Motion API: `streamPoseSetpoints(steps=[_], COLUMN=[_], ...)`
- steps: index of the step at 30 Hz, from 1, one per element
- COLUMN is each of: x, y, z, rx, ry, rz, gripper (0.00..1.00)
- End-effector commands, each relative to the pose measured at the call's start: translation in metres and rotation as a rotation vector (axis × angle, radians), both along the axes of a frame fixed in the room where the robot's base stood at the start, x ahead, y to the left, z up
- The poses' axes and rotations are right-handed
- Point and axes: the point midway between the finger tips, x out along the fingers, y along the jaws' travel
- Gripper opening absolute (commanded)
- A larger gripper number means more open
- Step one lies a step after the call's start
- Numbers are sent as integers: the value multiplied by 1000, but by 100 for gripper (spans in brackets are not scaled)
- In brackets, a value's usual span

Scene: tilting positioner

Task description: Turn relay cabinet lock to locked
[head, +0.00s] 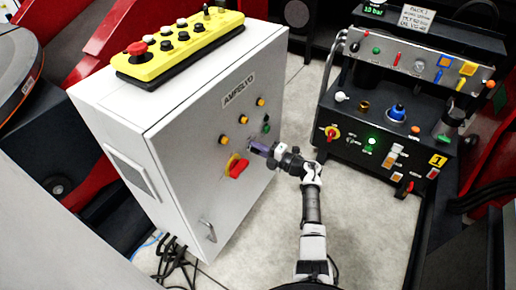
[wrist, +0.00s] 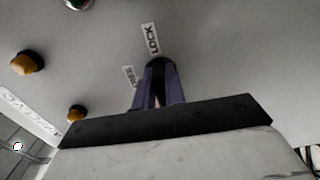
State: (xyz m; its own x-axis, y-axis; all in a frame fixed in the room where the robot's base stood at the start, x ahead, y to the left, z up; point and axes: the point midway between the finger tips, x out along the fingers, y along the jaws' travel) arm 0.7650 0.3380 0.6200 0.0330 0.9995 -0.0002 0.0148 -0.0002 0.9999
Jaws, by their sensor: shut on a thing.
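The relay cabinet (head: 190,140) is a white box with a label and several knobs on its front face. My gripper (head: 260,149) reaches this face from the right, and its purple fingers touch or nearly touch it. In the wrist view the fingertips (wrist: 159,68) are closed around a small dark part at the cabinet face, just below a "LOCK" label (wrist: 152,39). A second small label (wrist: 129,76) sits to the left, too small to read. The lock is mostly hidden by the fingers, so I cannot tell which way it points.
A red rotary switch on a yellow plate (head: 237,166) is just left of my gripper. Amber knobs (head: 223,139) are close by. A yellow control box (head: 180,46) with a red button lies on top of the cabinet. A black panel unit (head: 385,125) stands right; floor lies between.

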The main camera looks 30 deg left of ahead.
Motion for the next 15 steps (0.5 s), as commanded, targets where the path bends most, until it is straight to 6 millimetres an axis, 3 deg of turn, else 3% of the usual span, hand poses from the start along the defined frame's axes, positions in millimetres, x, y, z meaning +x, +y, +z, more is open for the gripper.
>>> streamPoseSetpoints(steps=[1,6,15], x=[0,0,0], y=[0,0,-2], z=[0,0,0], rx=[0,0,0], ry=[2,2,1], rz=[0,0,-1], gripper=[13,34,34])
